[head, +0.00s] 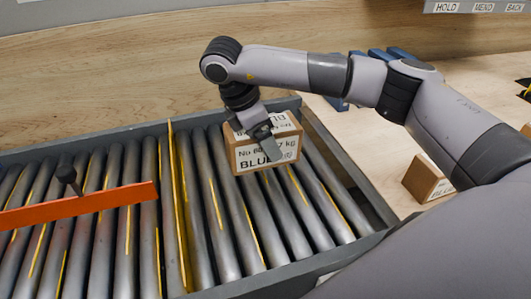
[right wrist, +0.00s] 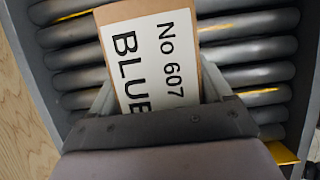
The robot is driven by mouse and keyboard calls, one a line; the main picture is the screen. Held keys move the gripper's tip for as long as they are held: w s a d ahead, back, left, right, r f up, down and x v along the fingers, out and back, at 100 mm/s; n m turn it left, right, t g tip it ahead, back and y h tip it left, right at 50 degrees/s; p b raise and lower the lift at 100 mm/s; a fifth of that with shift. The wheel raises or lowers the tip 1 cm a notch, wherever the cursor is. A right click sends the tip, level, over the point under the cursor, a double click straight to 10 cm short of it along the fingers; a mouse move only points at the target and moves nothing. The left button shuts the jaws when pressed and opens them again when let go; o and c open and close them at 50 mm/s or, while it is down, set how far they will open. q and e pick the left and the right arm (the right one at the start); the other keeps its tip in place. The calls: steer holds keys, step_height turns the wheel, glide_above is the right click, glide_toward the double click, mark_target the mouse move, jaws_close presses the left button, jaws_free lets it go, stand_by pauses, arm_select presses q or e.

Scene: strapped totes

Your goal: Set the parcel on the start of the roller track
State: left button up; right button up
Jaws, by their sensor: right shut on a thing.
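The parcel (head: 266,152) is a brown cardboard box with white labels reading BLUE. My right gripper (head: 262,145) is shut on it, with a finger down its near face. The parcel is over the right end section of the roller track (head: 215,215); I cannot tell whether it touches the rollers. In the right wrist view the parcel (right wrist: 150,60) is between the two fingers (right wrist: 160,100), with rollers (right wrist: 255,75) behind it. My left gripper is not in view.
A yellow upright divider (head: 178,205) crosses the track left of the parcel. An orange bar (head: 80,206) lies over the rollers farther left. Another brown box (head: 427,180) and blue items (head: 385,55) are on the wooden surface at right. Rollers around the parcel are clear.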

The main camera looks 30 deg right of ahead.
steer(key=shift+f, duration=2.1)
steer(key=o, duration=1.6)
steer(key=shift+f, duration=0.1)
steer(key=v, duration=1.2)
steer(key=shift+p, duration=0.35)
